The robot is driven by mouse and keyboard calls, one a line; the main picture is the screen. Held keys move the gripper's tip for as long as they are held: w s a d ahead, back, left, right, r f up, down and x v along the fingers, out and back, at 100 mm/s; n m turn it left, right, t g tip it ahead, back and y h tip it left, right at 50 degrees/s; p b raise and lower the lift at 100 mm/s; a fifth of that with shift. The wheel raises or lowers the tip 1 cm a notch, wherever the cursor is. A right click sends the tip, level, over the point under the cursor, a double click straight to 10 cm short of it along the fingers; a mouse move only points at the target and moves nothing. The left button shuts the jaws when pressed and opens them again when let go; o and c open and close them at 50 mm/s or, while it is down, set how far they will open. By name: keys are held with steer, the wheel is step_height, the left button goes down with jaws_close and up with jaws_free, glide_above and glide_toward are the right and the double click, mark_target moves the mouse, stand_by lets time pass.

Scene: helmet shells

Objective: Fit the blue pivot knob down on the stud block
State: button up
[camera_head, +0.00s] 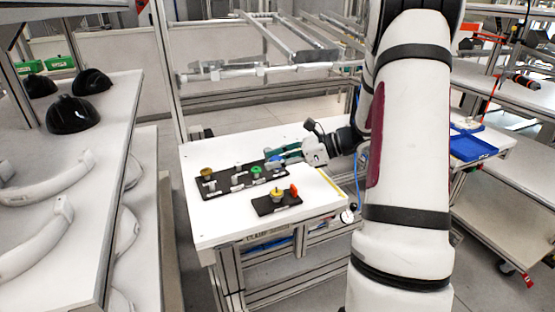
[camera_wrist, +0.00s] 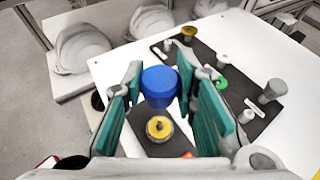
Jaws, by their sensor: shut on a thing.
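The blue pivot knob (camera_wrist: 160,82) is held between the green fingers of my gripper (camera_wrist: 160,88) in the wrist view. In the head view my gripper (camera_head: 283,158) is over the back right end of the long dark board, with a bit of the blue knob (camera_head: 275,161) at its tip. A small black block (camera_head: 265,207) with a yellow stud (camera_head: 277,193) and a red piece (camera_head: 294,190) lies on the table nearer the front; I take it as the stud block. Its yellow stud (camera_wrist: 159,127) shows apart from the knob in the wrist view. The knob's underside is hidden.
The long dark board (camera_head: 222,187) carries a brass-coloured knob (camera_head: 207,172), a green knob (camera_head: 256,170) and several grey posts. The white table (camera_head: 225,228) is clear around both pieces. A shelf with black helmet shells (camera_head: 72,114) stands left. A blue tray (camera_head: 472,148) is at right.

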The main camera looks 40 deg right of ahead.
steer(key=shift+f+b, duration=1.4)
steer(key=shift+f, duration=1.3)
steer(key=shift+f+b, duration=0.55)
steer(key=shift+f, duration=0.8)
steer(key=o, duration=1)
steer(key=shift+o, duration=0.2)
steer(key=v, duration=1.2)
steer(key=shift+w, duration=0.1)
